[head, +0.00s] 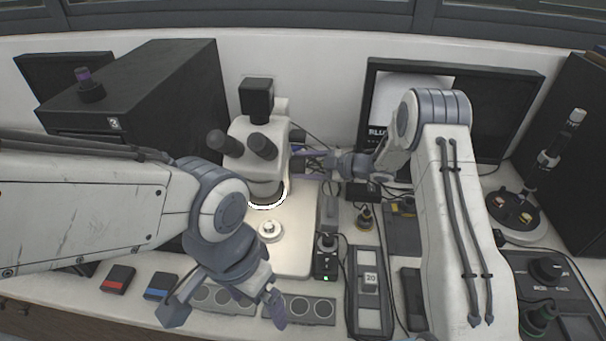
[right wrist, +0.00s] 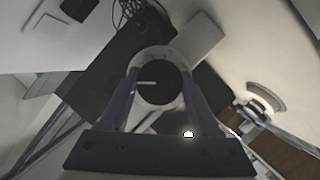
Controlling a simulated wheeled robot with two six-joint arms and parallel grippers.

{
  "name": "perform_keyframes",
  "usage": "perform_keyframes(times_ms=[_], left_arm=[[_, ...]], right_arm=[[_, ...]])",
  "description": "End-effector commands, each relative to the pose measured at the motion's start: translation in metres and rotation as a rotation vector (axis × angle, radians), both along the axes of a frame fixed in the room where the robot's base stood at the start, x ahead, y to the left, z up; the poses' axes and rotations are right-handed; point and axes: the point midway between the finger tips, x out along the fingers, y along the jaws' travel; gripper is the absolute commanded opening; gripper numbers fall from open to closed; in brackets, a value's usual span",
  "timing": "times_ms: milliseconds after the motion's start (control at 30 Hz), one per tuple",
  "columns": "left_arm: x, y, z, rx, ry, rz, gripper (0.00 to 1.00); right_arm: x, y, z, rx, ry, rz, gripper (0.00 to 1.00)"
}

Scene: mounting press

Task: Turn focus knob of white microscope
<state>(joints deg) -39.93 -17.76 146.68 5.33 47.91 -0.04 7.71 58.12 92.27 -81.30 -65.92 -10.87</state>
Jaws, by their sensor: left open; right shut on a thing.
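The white microscope (head: 246,140) stands on a pale base plate at the middle left, with black eyepieces and a lit ring below its head. My right gripper (head: 300,162) reaches in from the right to the microscope's right side; its fingertips are partly hidden in the head view. In the right wrist view, the focus knob (right wrist: 157,83), a dark disc with a pale mark and a white collar, sits between the two fingers of my right gripper (right wrist: 158,90), which is shut on it. My left gripper (head: 222,306) is open and empty above the front of the bench.
A red box (head: 117,279) and a blue box (head: 160,286) lie at the front left. A row of round wells (head: 300,307) lies under my left gripper. A black cabinet (head: 180,80) stands behind left, a monitor (head: 500,100) behind right. Cables and small devices crowd the bench middle.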

Motion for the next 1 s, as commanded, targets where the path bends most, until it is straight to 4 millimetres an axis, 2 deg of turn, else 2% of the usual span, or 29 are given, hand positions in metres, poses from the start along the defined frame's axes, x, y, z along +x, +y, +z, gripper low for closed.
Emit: perform_keyframes(times_ms=[33, 300, 500, 900, 933, 1000], left_arm=[[0.0, 0.0, -0.014, 0.0, 0.0, 0.0, 0.93], [0.0, 0.0, -0.038, 0.0, 0.0, 0.0, 0.93], [0.0, 0.0, -0.044, 0.0, 0.0, 0.0, 0.93], [0.0, 0.0, -0.044, 0.0, 0.0, 0.0, 0.93], [0.0, 0.0, -0.044, 0.0, 0.0, 0.0, 0.93], [0.0, 0.0, -0.044, 0.0, 0.0, 0.0, 0.93]], right_arm=[[-0.001, -0.001, -0.007, -0.005, -0.028, -0.002, 0.08], [-0.001, -0.001, -0.005, -0.03, -0.157, -0.001, 0.08], [-0.001, -0.001, -0.002, -0.038, -0.196, -0.001, 0.08], [-0.001, -0.001, -0.001, -0.039, -0.201, -0.001, 0.08], [-0.001, -0.001, -0.001, -0.039, -0.201, -0.001, 0.67], [-0.001, -0.001, -0.001, -0.04, -0.202, -0.001, 0.94]])
